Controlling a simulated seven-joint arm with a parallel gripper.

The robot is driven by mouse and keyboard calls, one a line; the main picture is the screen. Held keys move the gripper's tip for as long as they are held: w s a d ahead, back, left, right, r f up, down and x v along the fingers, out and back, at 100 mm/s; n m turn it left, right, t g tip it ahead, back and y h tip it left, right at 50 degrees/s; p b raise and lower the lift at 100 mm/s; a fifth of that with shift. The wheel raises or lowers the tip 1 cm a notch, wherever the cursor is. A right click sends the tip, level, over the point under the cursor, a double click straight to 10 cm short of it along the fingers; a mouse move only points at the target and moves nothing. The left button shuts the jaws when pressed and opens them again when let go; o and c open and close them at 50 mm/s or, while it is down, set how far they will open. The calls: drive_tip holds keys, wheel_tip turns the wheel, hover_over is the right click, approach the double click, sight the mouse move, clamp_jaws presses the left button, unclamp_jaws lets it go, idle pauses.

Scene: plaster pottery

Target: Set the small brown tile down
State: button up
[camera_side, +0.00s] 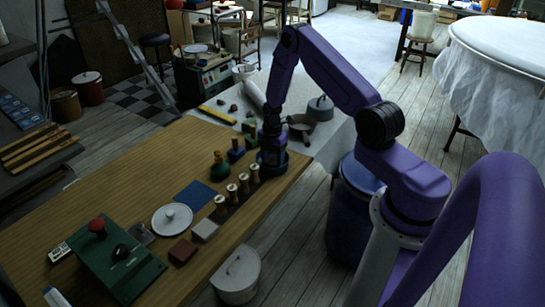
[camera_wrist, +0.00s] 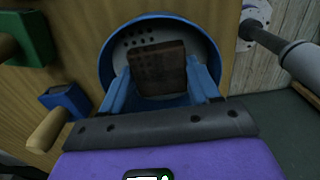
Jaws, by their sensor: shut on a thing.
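My gripper (camera_side: 272,140) is low at the far right end of the wooden table, over a round blue dish (camera_side: 284,166). In the wrist view my gripper (camera_wrist: 160,72) has its blue fingers on either side of a small dark brown tile (camera_wrist: 160,68) and is shut on it. Behind the tile is the dish, with a blue rim (camera_wrist: 150,17) and a grey inside with small holes. I cannot tell whether the tile touches the dish's floor. The tile is hidden in the side view.
Wooden pegs (camera_side: 232,193) stand in a row near the dish. A green-based object (camera_side: 219,168) and small blocks (camera_side: 236,152) are close by. A reddish-brown block (camera_side: 182,250) and white plate (camera_side: 172,219) lie nearer the front.

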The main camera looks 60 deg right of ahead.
sight(272, 160)
drive_tip(key=o, duration=1.1)
drive_tip(key=shift+o, duration=0.2)
wheel_tip(272, 160, up, 12)
drive_tip(key=s+a+r+m, duration=0.1)
drive_tip(key=s+a+r, duration=0.25)
drive_tip(key=a, duration=0.35)
drive_tip(key=s+a+r+m, duration=0.1)
drive_tip(key=s+a+r, duration=0.2)
drive_tip(key=a+r, duration=0.3)
drive_tip(key=s+a+r+m, duration=0.1)
drive_tip(key=s+a+r, duration=0.2)
drive_tip(key=a, duration=0.6)
drive_tip(key=s+a+r+m, duration=0.1)
drive_tip(key=s+r, duration=0.1)
drive_tip(key=s, duration=0.9)
drive_tip(key=s+a+r+m, duration=0.1)
drive_tip(key=s+r, duration=0.2)
drive_tip(key=s, duration=0.7)
drive_tip(key=shift+s+a, duration=0.35)
drive_tip(key=shift+a, duration=0.05)
